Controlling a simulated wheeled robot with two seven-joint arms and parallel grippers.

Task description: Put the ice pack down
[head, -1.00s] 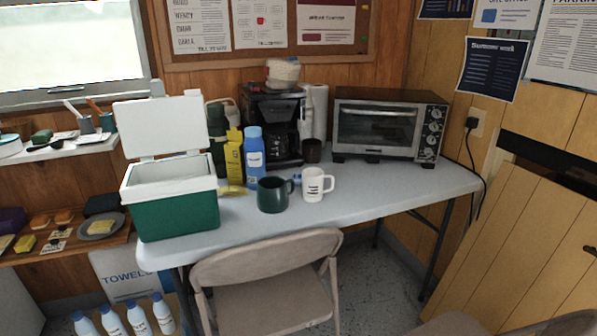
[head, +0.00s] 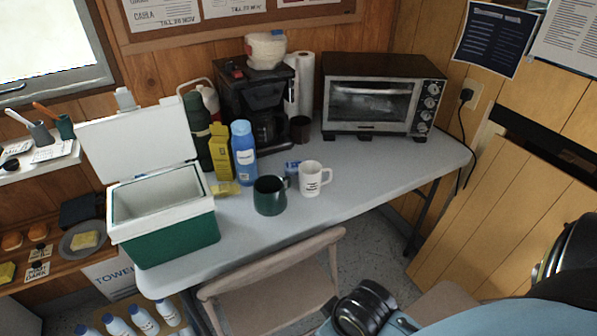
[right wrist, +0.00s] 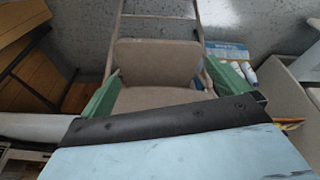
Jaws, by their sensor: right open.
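My right gripper (right wrist: 162,72) is open in the right wrist view, its two green fingers wide apart with nothing seen between them. A folding chair shows beyond it. No ice pack can be clearly made out. A small blue item (head: 292,167) lies on the table behind the white mug, partly hidden; I cannot tell what it is. The green and white cool box (head: 172,241) stands on the table's left end with its lid up; its floor is not fully visible. My left gripper is not in view.
The table (head: 370,168) holds a green mug (head: 269,195), white mug (head: 311,180), blue bottle (head: 243,155), coffee maker (head: 262,100) and toaster oven (head: 378,100). Its right front part is clear. The folding chair (head: 270,275) stands against the front edge.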

